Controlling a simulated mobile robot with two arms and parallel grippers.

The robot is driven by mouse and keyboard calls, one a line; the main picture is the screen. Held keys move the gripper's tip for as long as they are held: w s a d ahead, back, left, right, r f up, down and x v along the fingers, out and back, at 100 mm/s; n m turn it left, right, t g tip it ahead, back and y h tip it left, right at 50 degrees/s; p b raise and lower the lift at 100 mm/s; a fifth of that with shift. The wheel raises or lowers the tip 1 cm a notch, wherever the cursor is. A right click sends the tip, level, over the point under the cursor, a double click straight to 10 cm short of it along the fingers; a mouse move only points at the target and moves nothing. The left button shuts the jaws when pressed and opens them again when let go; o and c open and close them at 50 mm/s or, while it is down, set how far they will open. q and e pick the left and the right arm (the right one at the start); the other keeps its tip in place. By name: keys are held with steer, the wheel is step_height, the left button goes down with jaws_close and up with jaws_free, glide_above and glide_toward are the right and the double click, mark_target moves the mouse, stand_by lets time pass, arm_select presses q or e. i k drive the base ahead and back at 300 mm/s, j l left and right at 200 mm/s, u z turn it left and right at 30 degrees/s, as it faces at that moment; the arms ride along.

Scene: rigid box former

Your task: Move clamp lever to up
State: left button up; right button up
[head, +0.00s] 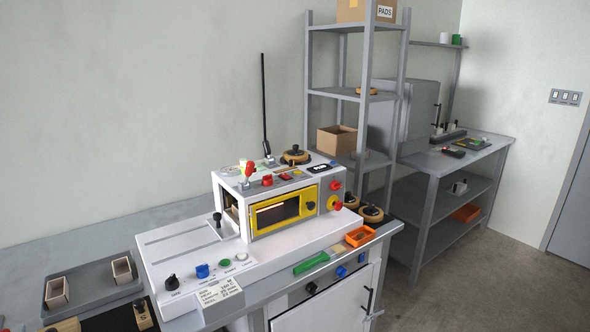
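The box former (185,243) is a white machine on a bench in the middle of the head view. Several lever-like controls show on it, and I cannot tell which is the clamp lever. A short black-knobbed lever (217,217) stands upright by a slot in the white deck, left of the yellow-framed window (284,210). A red-handled lever (248,170) stands upright on top of the housing. A long black rod (264,104) rises nearly vertically behind it. Labels by the controls are too small to read. Neither of my grippers is in view.
Black, blue, green and white knobs (202,271) line the deck's front edge. A red emergency button (335,203) is at the housing's right. A grey tray (88,292) is at left; open floor lies right.

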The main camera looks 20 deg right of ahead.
mark_target(250, 165)
steer(key=i+j+z, duration=0.25)
steer(key=z, duration=0.15)
steer(key=i+j+z, duration=0.45)
steer(key=i+j, duration=0.45)
steer(key=j, duration=0.2)
steer(key=k, duration=0.55)
steer(key=z, duration=0.05)
